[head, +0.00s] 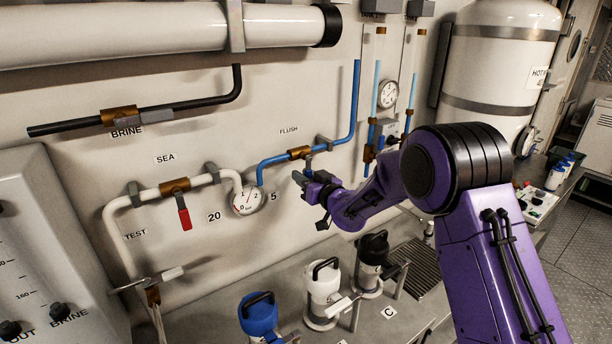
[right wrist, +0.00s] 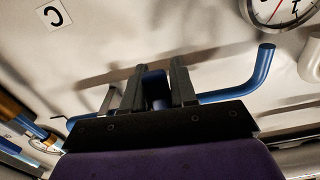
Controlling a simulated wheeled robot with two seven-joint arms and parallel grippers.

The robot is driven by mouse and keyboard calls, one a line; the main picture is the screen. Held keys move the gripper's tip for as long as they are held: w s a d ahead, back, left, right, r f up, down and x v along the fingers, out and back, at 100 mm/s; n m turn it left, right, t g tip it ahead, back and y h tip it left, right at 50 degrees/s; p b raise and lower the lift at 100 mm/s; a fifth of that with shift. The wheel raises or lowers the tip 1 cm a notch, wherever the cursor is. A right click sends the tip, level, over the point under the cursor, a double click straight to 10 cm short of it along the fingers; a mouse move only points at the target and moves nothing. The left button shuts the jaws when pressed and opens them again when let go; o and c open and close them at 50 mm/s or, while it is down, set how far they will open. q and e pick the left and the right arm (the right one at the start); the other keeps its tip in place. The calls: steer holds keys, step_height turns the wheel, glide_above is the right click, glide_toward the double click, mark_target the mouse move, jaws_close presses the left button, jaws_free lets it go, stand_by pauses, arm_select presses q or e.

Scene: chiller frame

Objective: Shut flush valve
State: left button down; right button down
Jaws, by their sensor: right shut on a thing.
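The flush valve is a brass body (head: 299,153) on a blue pipe (head: 340,138), under the FLUSH label (head: 289,130). A blue handle (head: 308,166) hangs down from it. My right gripper (head: 300,181) is at the lower end of this handle, just below the pipe. In the right wrist view my right gripper's two dark fingers (right wrist: 156,92) are shut on the blue handle (right wrist: 155,84), which shows between them. The fingers hide the handle's end. My left gripper is not in view.
A round gauge (head: 247,200) and the white TEST pipe (head: 145,194) with a red-handled valve (head: 184,217) are to the left. Below stand containers with blue (head: 259,312), white (head: 323,286) and black (head: 374,248) tops. A white tank (head: 500,60) stands at right.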

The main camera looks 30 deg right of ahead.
steer(key=shift+a+f, duration=0.15)
steer(key=c, duration=1)
jaws_free()
steer(key=shift+a, duration=0.2)
steer(key=s+b, duration=0.3)
steer(key=s, duration=0.7)
steer(key=shift+s+d+b, duration=0.3)
steer(key=shift+d+b, duration=0.1)
steer(key=shift+r, duration=0.2)
